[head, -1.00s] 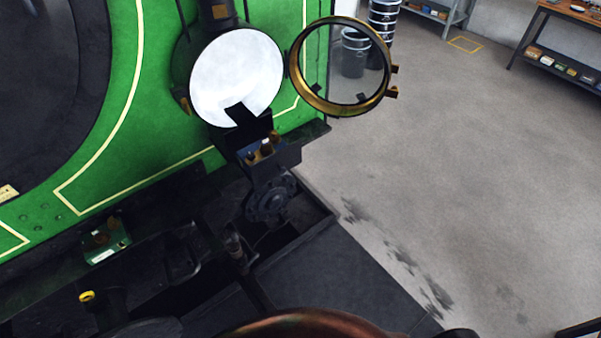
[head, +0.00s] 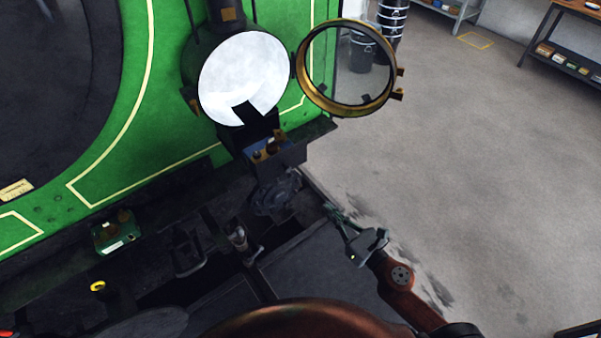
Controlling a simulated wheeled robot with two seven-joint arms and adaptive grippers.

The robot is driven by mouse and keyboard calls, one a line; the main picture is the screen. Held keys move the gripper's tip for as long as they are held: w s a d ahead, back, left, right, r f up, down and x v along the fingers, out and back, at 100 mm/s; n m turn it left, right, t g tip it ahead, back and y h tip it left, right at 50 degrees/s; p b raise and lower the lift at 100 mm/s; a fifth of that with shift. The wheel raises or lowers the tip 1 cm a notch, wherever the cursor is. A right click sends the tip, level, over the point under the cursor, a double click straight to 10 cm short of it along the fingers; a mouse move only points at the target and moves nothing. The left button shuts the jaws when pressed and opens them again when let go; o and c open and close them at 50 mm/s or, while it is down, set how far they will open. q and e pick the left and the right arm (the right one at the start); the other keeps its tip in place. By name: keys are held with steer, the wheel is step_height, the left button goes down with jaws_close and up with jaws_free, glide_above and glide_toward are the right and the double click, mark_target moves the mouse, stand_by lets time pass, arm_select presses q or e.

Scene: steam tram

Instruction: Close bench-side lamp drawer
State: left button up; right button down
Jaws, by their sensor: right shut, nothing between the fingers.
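The lamp (head: 245,79) has a white round reflector and stands on the green tram front. Its brass-rimmed glass door (head: 391,99) is swung open to the right. Below the reflector, the dark lamp drawer (head: 291,158) sticks out toward me, open, with small brass and pale parts in its blue-lined inside. My right gripper (head: 330,210) is shut and empty, below and to the right of the drawer, apart from it. My left gripper is not in view.
A green box (head: 114,234) with small parts sits on the dark ledge at left. A metal coupling piece (head: 238,239) stands up below the drawer. Black drums (head: 389,18) and a workbench (head: 563,40) stand farther back. The grey floor at right is clear.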

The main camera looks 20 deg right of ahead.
step_height(320, 180, up, 3)
steer(key=a+n, duration=0.2)
steer(key=p, duration=0.4)
glide_toward(289, 171)
steer(key=shift+y, duration=0.3)
steer(key=x, duration=0.6)
steer(key=shift+w+d+f, duration=0.1)
steer(key=shift+w+d, duration=0.05)
steer(key=shift+w, duration=0.3)
